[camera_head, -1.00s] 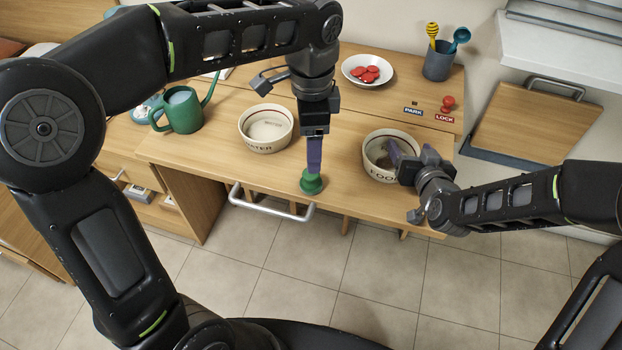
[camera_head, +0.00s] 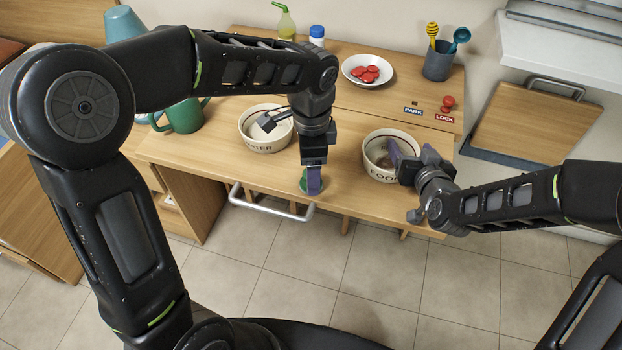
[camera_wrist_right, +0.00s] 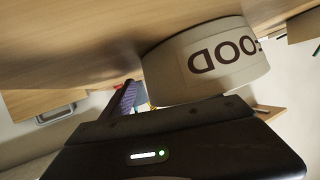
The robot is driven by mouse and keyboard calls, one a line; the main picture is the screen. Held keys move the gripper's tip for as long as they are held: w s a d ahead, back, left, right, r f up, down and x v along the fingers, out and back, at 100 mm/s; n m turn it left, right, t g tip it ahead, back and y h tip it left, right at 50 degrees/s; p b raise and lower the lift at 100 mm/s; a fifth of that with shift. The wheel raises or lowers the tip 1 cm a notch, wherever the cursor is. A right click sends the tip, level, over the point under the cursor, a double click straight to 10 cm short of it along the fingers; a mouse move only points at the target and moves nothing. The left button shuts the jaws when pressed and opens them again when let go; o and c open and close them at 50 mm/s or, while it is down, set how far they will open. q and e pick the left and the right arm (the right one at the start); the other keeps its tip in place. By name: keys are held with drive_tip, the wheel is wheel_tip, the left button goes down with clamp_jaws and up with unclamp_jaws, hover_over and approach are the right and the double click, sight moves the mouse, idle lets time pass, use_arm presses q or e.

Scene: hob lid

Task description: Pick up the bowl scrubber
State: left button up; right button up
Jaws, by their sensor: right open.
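The bowl scrubber appears to be the small green knob-like thing (camera_head: 303,182) near the front edge of the desk. My left gripper (camera_head: 314,182) points down right at it, and its purple finger covers much of it. Whether its jaws are closed on it is hidden. My right gripper (camera_head: 411,153) is open at the right side of the white FOOD bowl (camera_head: 381,172). One finger shows over the bowl's inside, the other by its right rim. In the right wrist view, the FOOD bowl (camera_wrist_right: 207,72) is close, with one purple finger (camera_wrist_right: 124,100) beside it.
A white WATER bowl (camera_head: 266,144) stands just left of my left gripper. A plate with red discs (camera_head: 368,70) and a grey utensil cup (camera_head: 438,64) stand behind. A metal handle (camera_head: 268,207) juts from the desk front.

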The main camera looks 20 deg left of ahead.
use_arm(q)
wheel_tip(320, 180, down, 3)
drive_tip(key=shift+w+a+f, duration=0.1)
drive_tip(key=shift+f, duration=0.1)
drive_tip(key=shift+c, duration=0.4)
clamp_jaws()
drive_tip(key=shift+r, duration=5.05)
